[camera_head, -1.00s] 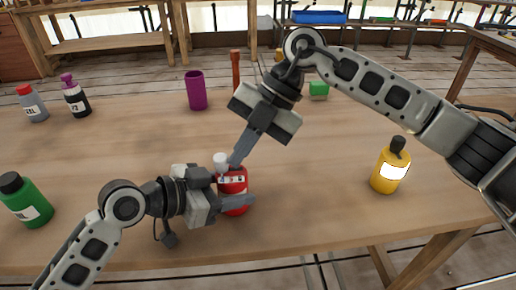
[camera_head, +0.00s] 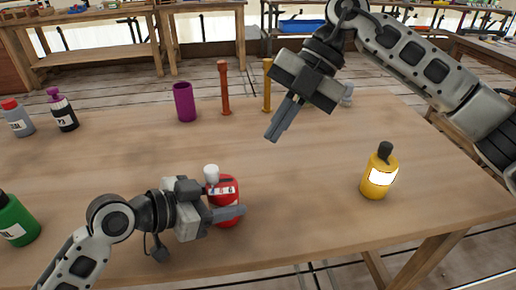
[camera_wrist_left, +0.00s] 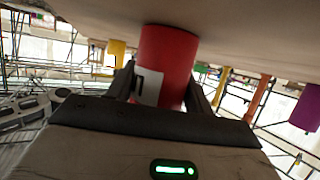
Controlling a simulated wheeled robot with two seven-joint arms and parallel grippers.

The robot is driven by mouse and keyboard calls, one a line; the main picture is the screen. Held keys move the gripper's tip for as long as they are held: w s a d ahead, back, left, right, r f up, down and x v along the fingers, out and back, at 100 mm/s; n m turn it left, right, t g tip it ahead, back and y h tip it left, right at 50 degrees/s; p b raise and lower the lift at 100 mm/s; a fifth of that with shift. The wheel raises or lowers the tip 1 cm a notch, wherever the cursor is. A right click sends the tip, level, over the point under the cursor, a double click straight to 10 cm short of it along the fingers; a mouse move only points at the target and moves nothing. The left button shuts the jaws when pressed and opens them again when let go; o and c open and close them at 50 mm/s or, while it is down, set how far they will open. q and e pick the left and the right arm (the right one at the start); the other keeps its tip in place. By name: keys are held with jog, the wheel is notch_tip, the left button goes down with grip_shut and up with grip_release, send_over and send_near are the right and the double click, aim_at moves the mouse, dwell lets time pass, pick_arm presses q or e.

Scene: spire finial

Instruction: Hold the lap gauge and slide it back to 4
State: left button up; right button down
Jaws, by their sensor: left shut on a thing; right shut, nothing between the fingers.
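The lap gauge looks to be the red cylindrical body (camera_head: 226,189) with a white knob (camera_head: 211,171) on its top left and a pale strip of dark figures across its front. The figures are too small to read surely. It stands upright near the table's front. My left gripper (camera_head: 230,208) is shut around its body from the left, and one finger hides part of its front. In the left wrist view the red body (camera_wrist_left: 168,62) sits between both fingers. My right gripper (camera_head: 274,136) is shut and empty, above the table, up and right of the gauge and apart from it.
A yellow bottle (camera_head: 379,174) stands at right. A purple cup (camera_head: 184,102), a red-brown post (camera_head: 225,90) and a yellow post (camera_head: 267,87) stand at the back. Several bottles stand at left, including a green one (camera_head: 14,220). The table between gauge and yellow bottle is clear.

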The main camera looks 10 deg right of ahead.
pick_arm(q)
jog(key=o, duration=1.1)
pick_arm(e)
jog(key=shift+v, duration=1.05)
